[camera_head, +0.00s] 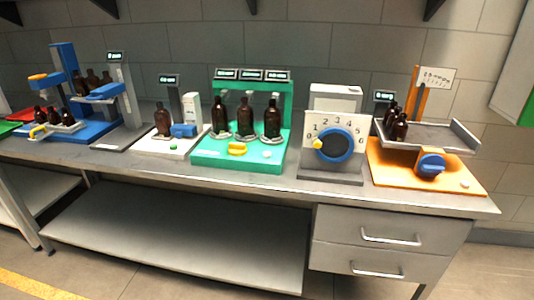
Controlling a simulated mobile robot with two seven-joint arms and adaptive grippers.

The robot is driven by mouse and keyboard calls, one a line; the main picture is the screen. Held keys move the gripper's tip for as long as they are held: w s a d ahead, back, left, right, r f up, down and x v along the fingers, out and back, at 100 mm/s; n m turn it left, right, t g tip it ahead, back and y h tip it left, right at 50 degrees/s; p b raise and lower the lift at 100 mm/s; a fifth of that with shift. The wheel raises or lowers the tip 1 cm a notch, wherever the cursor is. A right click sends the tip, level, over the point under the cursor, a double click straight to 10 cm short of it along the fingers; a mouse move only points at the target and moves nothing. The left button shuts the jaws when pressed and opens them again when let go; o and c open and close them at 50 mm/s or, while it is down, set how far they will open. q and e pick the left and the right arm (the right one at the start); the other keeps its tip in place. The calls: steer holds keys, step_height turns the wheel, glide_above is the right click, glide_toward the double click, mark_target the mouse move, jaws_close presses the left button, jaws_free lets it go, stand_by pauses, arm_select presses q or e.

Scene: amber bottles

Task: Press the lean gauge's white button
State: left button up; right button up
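A station with an orange base (388,174) stands at the right end of the bench. It carries a grey tray (440,134) that looks tilted, a blue knob (431,165) and a small display (384,96); it looks like the lean gauge, though no name is readable. A small white button (464,184) sits at its front right corner, with nothing over it. Amber bottles (400,127) stand at the tray's left end. Neither of my grippers is in view.
Left of it stands a dial box (334,138) with a blue dial. A green station (215,151) holds three bottles and has another pale button (267,154). Further left are a white-based station (160,144) and blue stands (95,128). The bench's front edge is clear.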

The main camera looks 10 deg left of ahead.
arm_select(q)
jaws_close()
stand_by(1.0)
